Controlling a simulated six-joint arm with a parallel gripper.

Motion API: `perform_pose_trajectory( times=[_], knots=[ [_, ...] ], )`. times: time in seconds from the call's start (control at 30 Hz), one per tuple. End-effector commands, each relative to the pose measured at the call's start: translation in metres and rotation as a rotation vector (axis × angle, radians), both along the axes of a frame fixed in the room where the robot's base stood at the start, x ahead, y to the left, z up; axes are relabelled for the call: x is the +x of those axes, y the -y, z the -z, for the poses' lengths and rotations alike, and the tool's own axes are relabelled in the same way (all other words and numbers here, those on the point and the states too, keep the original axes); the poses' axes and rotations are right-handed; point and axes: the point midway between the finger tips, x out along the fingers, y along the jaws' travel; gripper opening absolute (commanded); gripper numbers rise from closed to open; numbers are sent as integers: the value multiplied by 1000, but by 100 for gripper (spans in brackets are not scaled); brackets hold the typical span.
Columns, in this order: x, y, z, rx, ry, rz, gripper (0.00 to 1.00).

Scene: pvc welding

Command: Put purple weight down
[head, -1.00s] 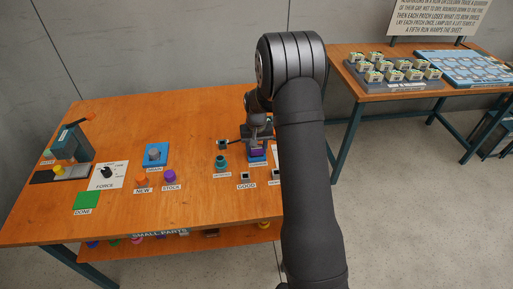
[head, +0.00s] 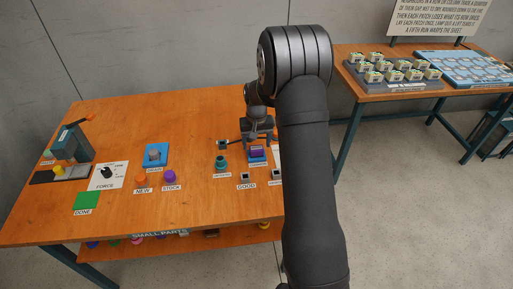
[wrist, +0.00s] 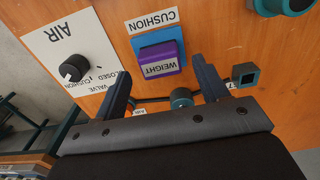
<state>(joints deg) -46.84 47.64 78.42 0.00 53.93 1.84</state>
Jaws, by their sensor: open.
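The purple weight (wrist: 160,62) rests on the blue cushion (wrist: 158,38), its white label reading WEIGHT in the wrist view. In the head view the weight (head: 257,152) also sits on the blue cushion. My gripper (wrist: 162,88) is open, its two dark fingers on either side and a little short of the weight, with nothing between the fingertips. In the head view my gripper (head: 257,138) is above and just behind the weight, apart from it.
An air panel with a black valve knob (wrist: 68,68) is left of the cushion in the wrist view. A teal fitting (wrist: 182,98) and a small dark square socket (wrist: 245,75) lie near the fingers. A teal round part (head: 221,163) stands left of the weight.

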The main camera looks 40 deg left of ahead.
Motion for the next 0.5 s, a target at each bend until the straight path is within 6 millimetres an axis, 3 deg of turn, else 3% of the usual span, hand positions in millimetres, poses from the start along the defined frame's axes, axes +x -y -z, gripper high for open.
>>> perform_pose_trajectory(
  times=[0.2, 0.5],
  knots=[
    [1, -1, -50, 4, 4, 0, 67],
    [0, 0, -86, 1, 1, 0, 67]
  ],
)
